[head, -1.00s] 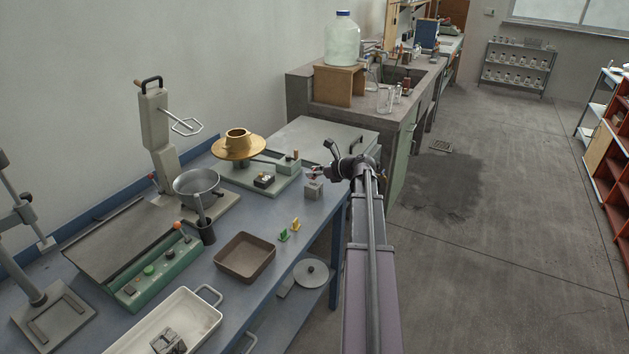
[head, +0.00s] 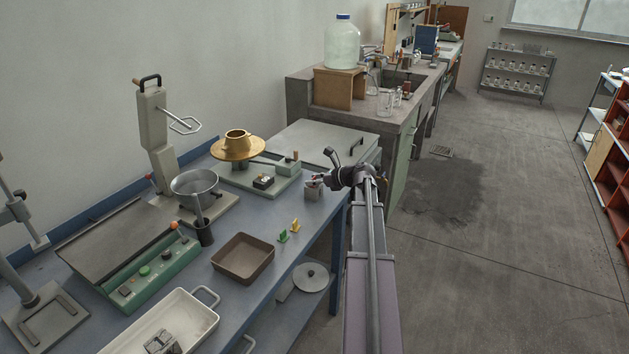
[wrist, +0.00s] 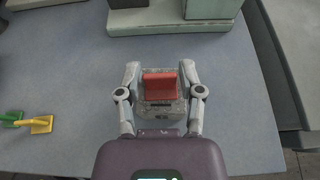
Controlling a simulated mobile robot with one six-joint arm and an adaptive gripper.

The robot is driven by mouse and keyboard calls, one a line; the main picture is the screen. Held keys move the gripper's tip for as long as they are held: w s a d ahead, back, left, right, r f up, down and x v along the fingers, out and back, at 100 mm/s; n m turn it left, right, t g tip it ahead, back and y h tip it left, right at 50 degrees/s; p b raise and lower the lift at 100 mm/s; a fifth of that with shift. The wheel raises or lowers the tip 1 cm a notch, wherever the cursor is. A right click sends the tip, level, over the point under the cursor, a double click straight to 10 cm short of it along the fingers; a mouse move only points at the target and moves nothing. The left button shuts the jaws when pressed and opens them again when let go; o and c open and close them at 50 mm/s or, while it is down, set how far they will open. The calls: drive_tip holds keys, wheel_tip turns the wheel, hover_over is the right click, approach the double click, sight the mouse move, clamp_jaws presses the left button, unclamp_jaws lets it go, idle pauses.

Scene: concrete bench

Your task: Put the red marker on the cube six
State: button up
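The red marker (wrist: 160,86) stands on top of a grey concrete cube (wrist: 151,112) in the wrist view, its broad face towards me. In the head view the cube (head: 313,193) sits near the bench's right edge, with a small bit of the red marker (head: 314,179) above it. My gripper (wrist: 159,72) is around the marker, one finger to each side, with narrow gaps between fingers and marker. It looks open. In the head view my gripper (head: 318,180) is just above the cube. No number is readable on the cube.
A green marker (head: 282,237) and a yellow marker (head: 295,226) stand nearer on the blue bench. A brown tray (head: 222,265) lies left of them. A green-based device (head: 270,188) stands close behind the cube. A white tray (head: 205,322) holds grey metal-looking pieces. Bench between cube and markers is clear.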

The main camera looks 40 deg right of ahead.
drive_tip(key=shift+o, duration=0.3)
drive_tip(key=shift+r, duration=0.2)
drive_tip(key=shift+s+r+p, duration=0.1)
drive_tip(key=shift+s+p, duration=0.1)
drive_tip(key=shift+p, duration=0.15)
drive_tip(key=p+v, duration=0.4)
drive_tip(key=v, duration=0.7)
drive_tip(key=shift+s, duration=0.2)
drive_tip(key=shift+d+r, duration=0.1)
drive_tip(key=shift+r, duration=0.05)
